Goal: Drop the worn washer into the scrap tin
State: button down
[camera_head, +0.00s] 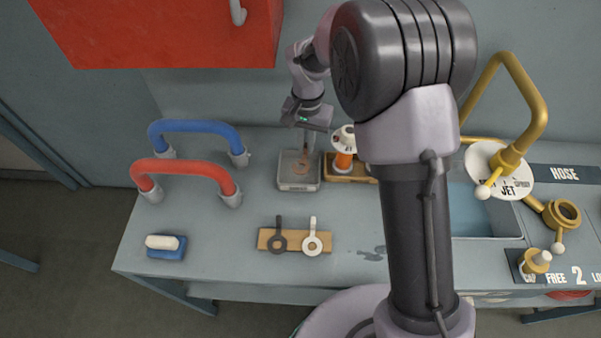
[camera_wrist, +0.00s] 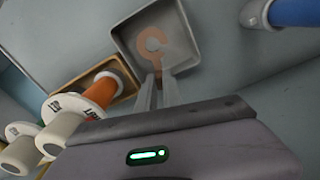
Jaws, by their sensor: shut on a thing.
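The worn washer (camera_wrist: 152,40) is a copper-orange ring with a gap and a short tab. It also shows small in the head view (camera_head: 301,167). My gripper (camera_wrist: 158,78) is shut on its tab, and the ring extends beyond the fingertips. In the head view my gripper (camera_head: 306,152) points down over the scrap tin. The scrap tin (camera_head: 300,187) is a shallow square grey tray with a label on its front. In the wrist view the ring lies within the outline of the tin (camera_wrist: 186,58). I cannot tell whether the washer touches its floor.
Orange-and-white fittings (camera_head: 343,158) stand in a wooden tray right of the tin. Blue (camera_head: 195,126) and red (camera_head: 185,166) hooped pipes stand left. Bench between is clear.

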jog(key=c, duration=1.4)
grip_release()
jog(key=shift+c, duration=0.2)
notch_tip(320, 180, up, 12)
jog(key=p, duration=0.4)
jog(key=shift+p, duration=0.4)
